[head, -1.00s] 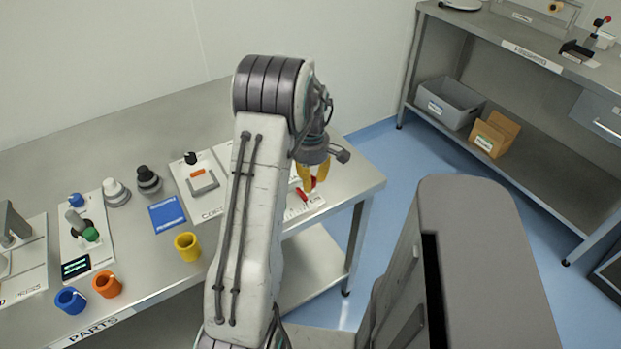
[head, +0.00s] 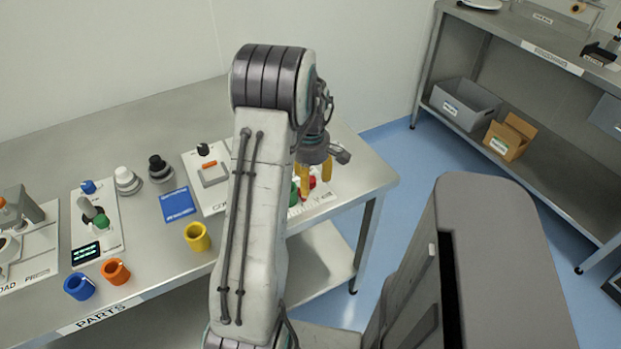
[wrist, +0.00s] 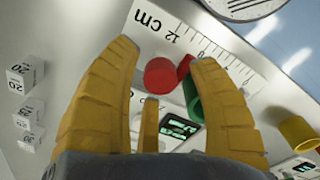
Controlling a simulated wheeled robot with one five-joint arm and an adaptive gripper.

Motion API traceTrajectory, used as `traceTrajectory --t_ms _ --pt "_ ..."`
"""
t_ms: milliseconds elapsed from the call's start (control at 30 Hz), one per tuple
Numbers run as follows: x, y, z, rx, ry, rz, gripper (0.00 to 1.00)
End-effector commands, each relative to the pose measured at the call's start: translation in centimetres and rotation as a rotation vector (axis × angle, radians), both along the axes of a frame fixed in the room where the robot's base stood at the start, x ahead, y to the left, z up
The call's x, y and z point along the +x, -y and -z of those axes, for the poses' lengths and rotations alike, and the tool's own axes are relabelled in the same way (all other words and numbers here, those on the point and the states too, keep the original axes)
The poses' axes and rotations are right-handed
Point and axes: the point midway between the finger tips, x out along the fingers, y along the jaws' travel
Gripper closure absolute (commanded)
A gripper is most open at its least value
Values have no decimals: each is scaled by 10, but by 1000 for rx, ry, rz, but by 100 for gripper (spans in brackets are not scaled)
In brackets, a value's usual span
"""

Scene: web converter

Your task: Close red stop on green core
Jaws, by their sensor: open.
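My gripper (head: 315,178) is open, with its yellow fingers pointing down over the white ruler plate at the right end of the bench. In the wrist view my gripper (wrist: 166,62) has a red round knob (wrist: 160,76) between its fingertips. I cannot tell if the fingers touch it. A second red piece (wrist: 184,66) sits beside the knob, against the green core (wrist: 192,98), partly hidden by a finger. In the head view the red part (head: 312,182) and green core (head: 294,192) show between and beside the fingers, partly covered by my arm. The ruler plate (wrist: 150,28) bears a centimetre scale.
A yellow cup (head: 197,237), orange cup (head: 115,271) and blue cup (head: 79,287) stand along the bench front. A blue card (head: 178,204) lies behind them. White numbered blocks (wrist: 25,75) lie left in the wrist view. A second bench (head: 520,150) stands at the right.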

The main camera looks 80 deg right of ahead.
Motion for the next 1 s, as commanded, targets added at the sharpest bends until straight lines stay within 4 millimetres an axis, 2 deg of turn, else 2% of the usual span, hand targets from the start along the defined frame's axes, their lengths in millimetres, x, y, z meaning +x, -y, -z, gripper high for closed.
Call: traceTrajectory --t_ms 233,367,800,1000 --pt "0 0 -1 -1 0 0 46" --pt "0 1 -10 -3 0 0 46" --pt "0 1 -80 -5 0 0 46" --pt "0 1 -105 -3 0 0 46"
